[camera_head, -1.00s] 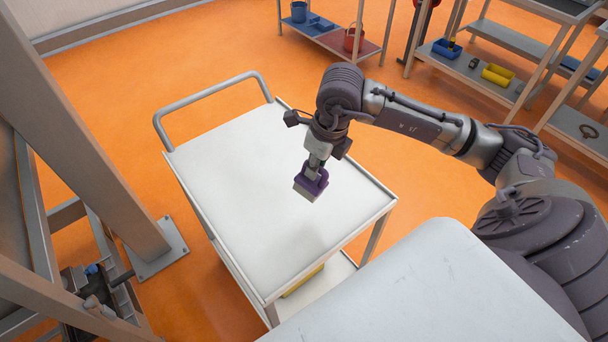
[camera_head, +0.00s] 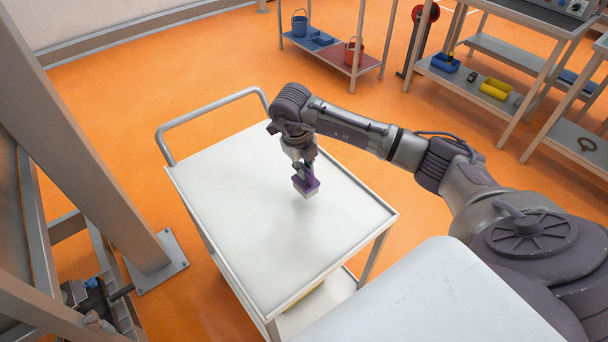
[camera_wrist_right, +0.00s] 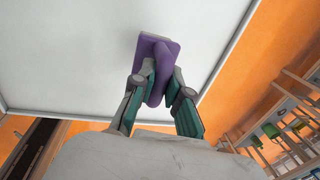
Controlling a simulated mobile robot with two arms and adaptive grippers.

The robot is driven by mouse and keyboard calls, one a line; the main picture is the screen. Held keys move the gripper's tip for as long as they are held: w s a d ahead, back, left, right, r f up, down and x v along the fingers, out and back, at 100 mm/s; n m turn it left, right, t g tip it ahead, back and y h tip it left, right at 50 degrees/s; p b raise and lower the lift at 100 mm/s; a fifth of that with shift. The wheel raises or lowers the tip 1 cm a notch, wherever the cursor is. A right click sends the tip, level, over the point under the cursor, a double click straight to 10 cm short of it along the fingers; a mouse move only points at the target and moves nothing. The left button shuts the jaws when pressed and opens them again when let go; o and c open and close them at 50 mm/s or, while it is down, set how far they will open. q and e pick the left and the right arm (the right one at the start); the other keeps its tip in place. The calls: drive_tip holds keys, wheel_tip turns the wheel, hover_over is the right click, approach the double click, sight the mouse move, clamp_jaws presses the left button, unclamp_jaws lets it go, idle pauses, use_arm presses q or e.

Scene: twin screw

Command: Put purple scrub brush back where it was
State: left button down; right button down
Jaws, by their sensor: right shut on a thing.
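The purple scrub brush (camera_head: 307,186) is in my right gripper (camera_head: 304,171), over the middle of the white cart top (camera_head: 240,220). Its pale bristle side faces down. I cannot tell whether the bristles touch the surface. In the right wrist view, the brush (camera_wrist_right: 155,50) has a purple block and handle, and the fingers of my right gripper (camera_wrist_right: 158,90) are shut on the handle from both sides. The white cart top also shows in that view (camera_wrist_right: 60,50). My left gripper is not in view.
The cart has a grey push handle (camera_head: 210,115) at its far left end and a lower shelf. The cart top is otherwise bare. A grey post (camera_head: 90,150) stands at the left. Shelves with bins (camera_head: 495,85) stand at the back right.

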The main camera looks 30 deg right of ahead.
sight(298, 182)
wheel_tip(298, 182, down, 3)
drive_tip(key=shift+f+p, duration=0.1)
drive_tip(key=shift+p, duration=0.5)
drive_tip(key=shift+f, duration=0.5)
drive_tip(key=c, duration=1.2)
unclamp_jaws()
drive_tip(key=r+b, duration=0.1)
drive_tip(key=r, duration=0.3)
drive_tip(key=a+r+b, duration=0.1)
drive_tip(key=r, duration=0.3)
drive_tip(key=a+r+b, duration=0.1)
drive_tip(key=r, duration=0.3)
drive_tip(key=shift+s, duration=0.1)
